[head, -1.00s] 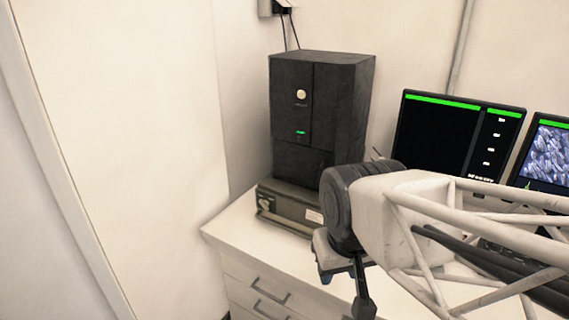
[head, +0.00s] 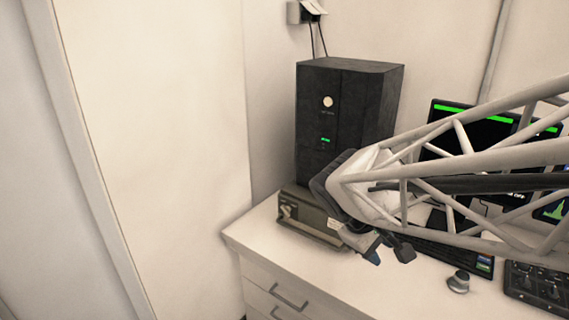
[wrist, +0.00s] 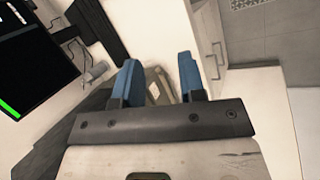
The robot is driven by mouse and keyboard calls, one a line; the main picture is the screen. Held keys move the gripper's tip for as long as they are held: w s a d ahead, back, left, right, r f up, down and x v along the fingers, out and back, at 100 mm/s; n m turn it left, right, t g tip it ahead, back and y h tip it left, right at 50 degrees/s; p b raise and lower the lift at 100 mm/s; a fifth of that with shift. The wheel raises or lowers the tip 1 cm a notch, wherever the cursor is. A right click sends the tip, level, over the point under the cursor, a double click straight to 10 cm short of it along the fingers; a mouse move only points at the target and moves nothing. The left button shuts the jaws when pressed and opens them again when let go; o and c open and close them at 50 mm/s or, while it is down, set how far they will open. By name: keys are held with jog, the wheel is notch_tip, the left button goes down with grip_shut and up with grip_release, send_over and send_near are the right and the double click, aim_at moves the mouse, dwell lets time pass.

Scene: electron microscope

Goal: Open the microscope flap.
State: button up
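The microscope (head: 368,105) is a tall black cabinet with a round pale badge and a small green light on its front. It stands on a low olive-grey box (head: 312,222) at the back of the counter. I cannot make out for certain which front panel is the flap; no panel stands visibly open. My wrist and arm cover the lower right of the cabinet. My gripper (head: 378,252) is in front and to the right of the olive-grey box. In the wrist view its two blue fingers (wrist: 159,68) are apart, with part of an olive-grey box beyond them. It holds nothing.
A monitor (head: 450,128) stands right of the microscope, partly behind my arm. A keyboard (head: 455,250), a small knob (head: 459,282) and a control panel (head: 540,287) lie on the right of the counter (head: 300,256). Drawers (head: 262,285) are below. A wall closes the left side.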

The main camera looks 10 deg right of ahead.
jog(key=w+f+n+t+h, duration=0.3)
jog(key=w+n, duration=0.3)
jog(key=w, duration=0.5)
jog(key=w+f+n+t+h, duration=0.2)
jog(key=w+n, duration=0.5)
jog(key=w, duration=0.4)
jog(key=w+f+n+t+h, duration=0.3)
jog(key=w+n, duration=0.3)
jog(key=w, duration=0.5)
jog(key=shift+d+f+t+h, duration=0.2)
jog(key=shift+f+t+h, duration=0.15)
jog(key=shift+t+h, duration=0.35)
jog(key=shift+w+d, duration=0.1)
jog(key=shift+d, duration=0.05)
jog(key=shift+x, duration=3.75)
grip_shut()
